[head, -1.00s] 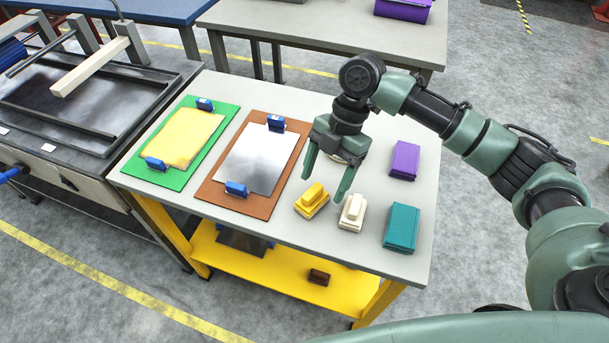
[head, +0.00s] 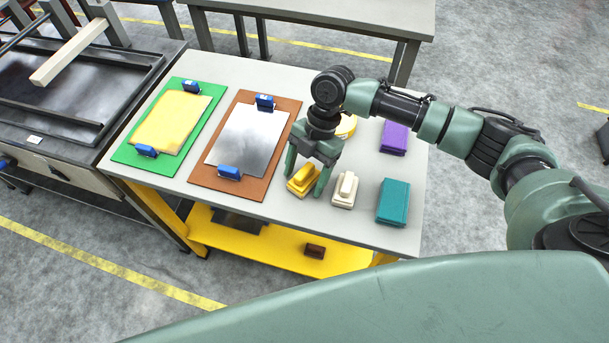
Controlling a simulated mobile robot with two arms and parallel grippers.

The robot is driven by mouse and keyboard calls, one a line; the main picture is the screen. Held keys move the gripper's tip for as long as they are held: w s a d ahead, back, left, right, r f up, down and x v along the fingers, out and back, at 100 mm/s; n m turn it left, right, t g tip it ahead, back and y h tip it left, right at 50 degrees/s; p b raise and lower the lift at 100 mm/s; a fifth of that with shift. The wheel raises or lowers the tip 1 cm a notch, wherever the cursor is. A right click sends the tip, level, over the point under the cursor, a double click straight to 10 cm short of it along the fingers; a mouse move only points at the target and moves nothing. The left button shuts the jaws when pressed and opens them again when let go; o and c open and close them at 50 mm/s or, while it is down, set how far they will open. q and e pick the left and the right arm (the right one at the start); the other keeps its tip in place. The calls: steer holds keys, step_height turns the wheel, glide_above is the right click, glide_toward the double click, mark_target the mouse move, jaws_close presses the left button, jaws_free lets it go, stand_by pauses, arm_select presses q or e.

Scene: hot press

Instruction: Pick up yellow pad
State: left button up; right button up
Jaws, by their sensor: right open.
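The yellow pad (head: 300,183), a small block with a raised grip on top, lies on the grey table near its front edge. My right gripper (head: 303,183) is open over it, pointing down. One finger is at the pad's left and the other at its right; I cannot tell whether they touch it. The fingers and palm hide part of the pad. My left gripper is not in view.
A cream pad (head: 345,190) stands close to the right finger. Teal (head: 392,203) and purple (head: 394,137) blocks lie further right. Brown (head: 270,188) and green (head: 185,170) boards with blue clamps lie left.

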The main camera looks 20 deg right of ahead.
mark_target(304, 170)
steer(key=c, duration=1.2)
steer(key=shift+c, duration=1.4)
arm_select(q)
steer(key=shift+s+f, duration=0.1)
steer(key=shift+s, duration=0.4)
arm_select(e)
jaws_close()
steer(key=shift+r, duration=0.1)
step_height(304, 170, up, 20)
steer(key=b, duration=0.2)
steer(key=o, duration=0.8)
jaws_free()
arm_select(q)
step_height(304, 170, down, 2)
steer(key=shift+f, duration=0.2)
arm_select(e)
steer(key=c, duration=0.6)
